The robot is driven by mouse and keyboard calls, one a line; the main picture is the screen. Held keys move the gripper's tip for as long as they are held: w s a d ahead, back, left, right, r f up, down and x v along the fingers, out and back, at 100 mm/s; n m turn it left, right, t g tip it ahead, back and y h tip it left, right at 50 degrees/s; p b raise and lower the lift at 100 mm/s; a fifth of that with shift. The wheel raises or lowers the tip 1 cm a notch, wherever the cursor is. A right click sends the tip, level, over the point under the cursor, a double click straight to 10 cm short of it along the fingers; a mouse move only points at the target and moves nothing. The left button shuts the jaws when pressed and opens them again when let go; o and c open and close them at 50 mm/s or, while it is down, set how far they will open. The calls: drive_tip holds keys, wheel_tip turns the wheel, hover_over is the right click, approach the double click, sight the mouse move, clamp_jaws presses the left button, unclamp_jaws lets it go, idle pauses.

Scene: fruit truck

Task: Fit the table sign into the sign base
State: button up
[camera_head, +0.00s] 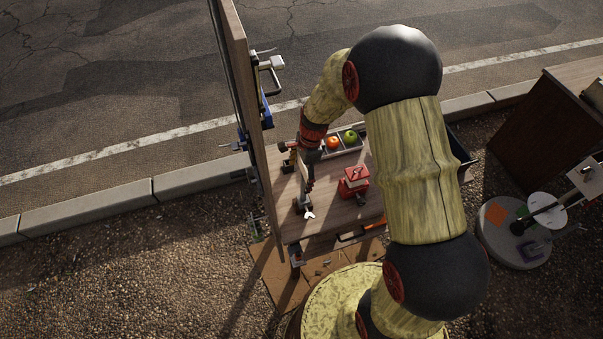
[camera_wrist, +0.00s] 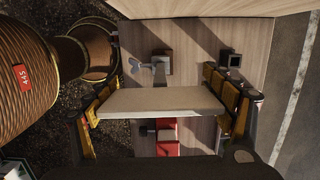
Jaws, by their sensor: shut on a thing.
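The table sign (camera_wrist: 160,102) is a flat beige panel. It spans between the two fingers of my gripper (camera_wrist: 165,103), which is shut on it, gripping it at both ends in the wrist view. In the head view my gripper (camera_head: 306,172) is over the left part of the table, with a pale edge of the sign beside it. A small dark square block with an opening (camera_wrist: 231,61) looks like the sign base; it stands on the table beyond the sign, at upper right in the wrist view, apart from it. My arm and gripper partly hide this area in the head view.
A red box (camera_head: 354,181) stands on the wooden table (camera_head: 345,212) right of my gripper. A grey device with a winged handle (camera_wrist: 158,66) stands near the wooden wall panel (camera_head: 240,75). A fruit tray (camera_head: 345,152) lies at the back.

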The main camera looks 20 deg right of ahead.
drive_tip(key=shift+f, duration=0.25)
drive_tip(key=o, duration=1.7)
drive_tip(key=shift+c, duration=0.2)
wheel_tip(320, 180, up, 12)
drive_tip(key=d, duration=0.1)
drive_tip(key=shift+d, duration=0.4)
drive_tip(key=shift+f, duration=0.1)
